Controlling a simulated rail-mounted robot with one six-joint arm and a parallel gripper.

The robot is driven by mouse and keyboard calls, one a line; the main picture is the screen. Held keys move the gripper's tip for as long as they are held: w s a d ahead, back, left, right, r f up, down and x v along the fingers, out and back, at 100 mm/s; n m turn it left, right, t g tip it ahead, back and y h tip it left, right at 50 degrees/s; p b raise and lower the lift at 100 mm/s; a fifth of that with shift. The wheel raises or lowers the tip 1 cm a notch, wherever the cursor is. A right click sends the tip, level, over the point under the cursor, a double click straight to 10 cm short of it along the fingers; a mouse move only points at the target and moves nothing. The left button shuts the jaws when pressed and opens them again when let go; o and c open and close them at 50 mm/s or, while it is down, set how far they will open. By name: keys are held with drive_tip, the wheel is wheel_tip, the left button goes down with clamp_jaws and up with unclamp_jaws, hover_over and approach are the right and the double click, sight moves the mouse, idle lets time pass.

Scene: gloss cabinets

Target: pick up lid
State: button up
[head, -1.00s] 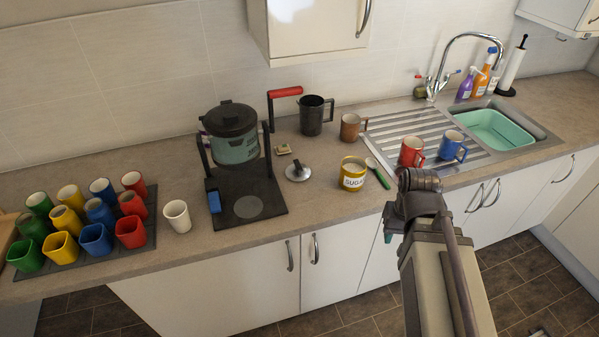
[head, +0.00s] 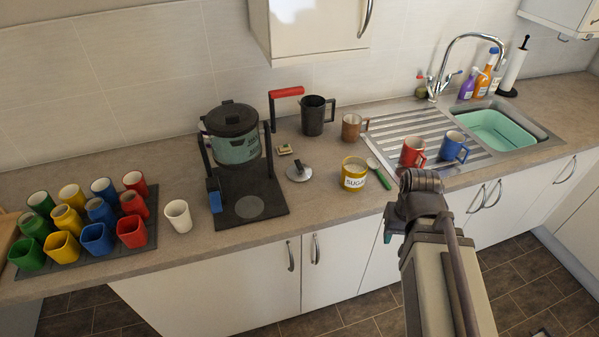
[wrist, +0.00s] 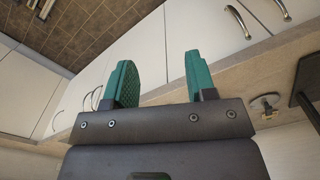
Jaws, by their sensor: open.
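A small round silver lid with a dark upright knob (head: 299,172) lies flat on the counter, between the black coffee-maker stand and the sugar tin. What looks like the same lid shows at the right of the wrist view (wrist: 265,106). My gripper (wrist: 158,72) has two green fingers spread apart with nothing between them. It is in front of the counter, away from the lid. In the head view my arm hides most of the gripper.
The yellow sugar tin (head: 354,174) stands right of the lid, with a green-handled spoon (head: 379,174) beside it. The coffee-maker stand (head: 262,211) is at left. Red (head: 412,152) and blue (head: 454,147) mugs stand near the sink. The counter in front of the lid is clear.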

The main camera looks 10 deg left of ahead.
drive_tip(key=n+t+y+b, duration=0.2)
drive_tip(key=n+t, duration=0.2)
drive_tip(key=n, duration=0.1)
approach(299, 165)
drive_tip(key=b+x, duration=0.4)
drive_tip(key=shift+s+d+f, duration=0.1)
drive_tip(key=shift+f, duration=0.35)
drive_tip(key=b+x, duration=0.5)
drive_tip(key=shift+w+f, duration=0.15)
drive_tip(key=shift+w, duration=0.15)
drive_tip(key=shift+s+r+p, duration=0.1)
drive_tip(key=shift+r+p, duration=0.2)
clamp_jaws()
